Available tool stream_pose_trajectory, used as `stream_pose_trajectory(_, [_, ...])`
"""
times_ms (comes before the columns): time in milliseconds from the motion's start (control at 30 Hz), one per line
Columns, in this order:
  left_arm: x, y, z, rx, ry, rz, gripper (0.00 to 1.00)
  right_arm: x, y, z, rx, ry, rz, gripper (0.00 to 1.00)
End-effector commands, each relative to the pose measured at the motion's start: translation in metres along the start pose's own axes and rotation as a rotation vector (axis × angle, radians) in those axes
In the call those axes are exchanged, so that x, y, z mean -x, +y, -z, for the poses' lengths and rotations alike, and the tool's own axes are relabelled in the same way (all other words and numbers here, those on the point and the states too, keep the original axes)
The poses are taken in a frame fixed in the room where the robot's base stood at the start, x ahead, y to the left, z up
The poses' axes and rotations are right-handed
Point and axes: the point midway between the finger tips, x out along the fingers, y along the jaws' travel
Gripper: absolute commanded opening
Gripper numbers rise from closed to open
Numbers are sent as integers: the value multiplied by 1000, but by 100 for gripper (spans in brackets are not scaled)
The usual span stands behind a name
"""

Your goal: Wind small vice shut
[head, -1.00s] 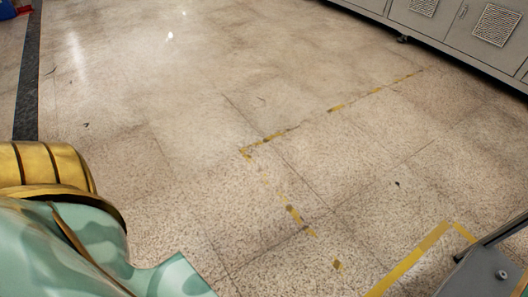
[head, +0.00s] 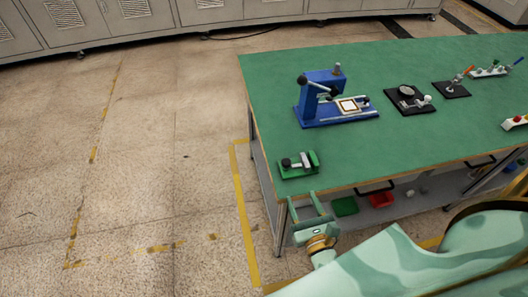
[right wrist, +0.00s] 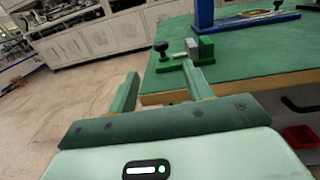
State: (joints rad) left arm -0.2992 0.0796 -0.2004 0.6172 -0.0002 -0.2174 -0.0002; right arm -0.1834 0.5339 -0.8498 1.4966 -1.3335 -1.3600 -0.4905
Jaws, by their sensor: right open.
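The small green vice (head: 299,164) sits near the front left corner of the green-topped table, with a black knob on its left end and a grey jaw block on its right. It also shows in the right wrist view (right wrist: 184,57), beyond my fingers and partly behind the right one. My right gripper (head: 303,206) is open and empty, just off the table's front edge, on the near side of the vice and apart from it. It also shows in the right wrist view (right wrist: 160,82). My left gripper is in neither current view.
A blue press (head: 325,95) stands behind the vice on the green table (head: 420,140). Black fixtures (head: 408,100) and more small devices stand farther right. A shelf below holds a red bin (head: 381,200) and a green bin (head: 344,206). Floor to the left is open; grey cabinets (head: 150,22) line the back.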

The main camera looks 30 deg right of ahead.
Motion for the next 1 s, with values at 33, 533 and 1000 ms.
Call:
stream_pose_trajectory(33, [-1,0,0,0,0,0,38,-5,0,1,0,-1,1,50])
stream_pose_trajectory(533, [-8,1,-2,-1,-4,-1,38,-119,-1,1,-2,-2,3,50])
stream_pose_trajectory(1000, [-13,1,-2,-1,-6,-2,38,-161,-1,1,-3,2,3,50])
